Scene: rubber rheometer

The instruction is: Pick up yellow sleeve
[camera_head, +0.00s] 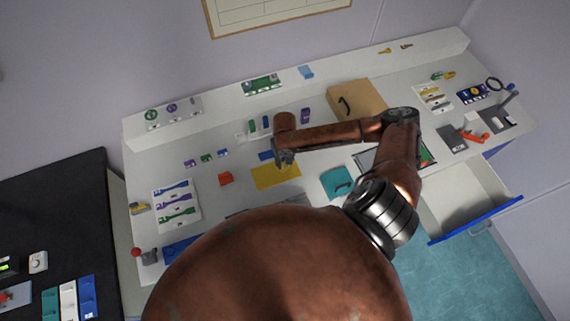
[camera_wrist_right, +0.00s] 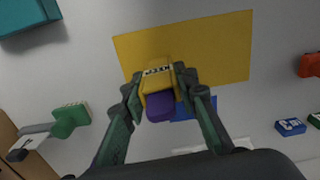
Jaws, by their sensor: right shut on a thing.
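My right gripper (camera_head: 284,160) is over the far edge of a flat yellow sheet (camera_head: 276,178) on the worktop. In the right wrist view the gripper (camera_wrist_right: 159,77) is shut on a small yellow sleeve (camera_wrist_right: 157,82) with a printed label, one finger on each side. A purple block (camera_wrist_right: 160,107) shows at the sleeve's near end. The yellow sheet (camera_wrist_right: 215,45) lies beneath, and I cannot tell whether the sleeve touches it. In the head view the gripper hides the sleeve. My left gripper is not in view.
A blue piece (camera_head: 265,155) lies beside the sheet. A teal box (camera_head: 337,183), an orange-red block (camera_head: 225,179) and a tan box (camera_head: 358,98) stand nearby. A drawer (camera_head: 462,205) is open at the right.

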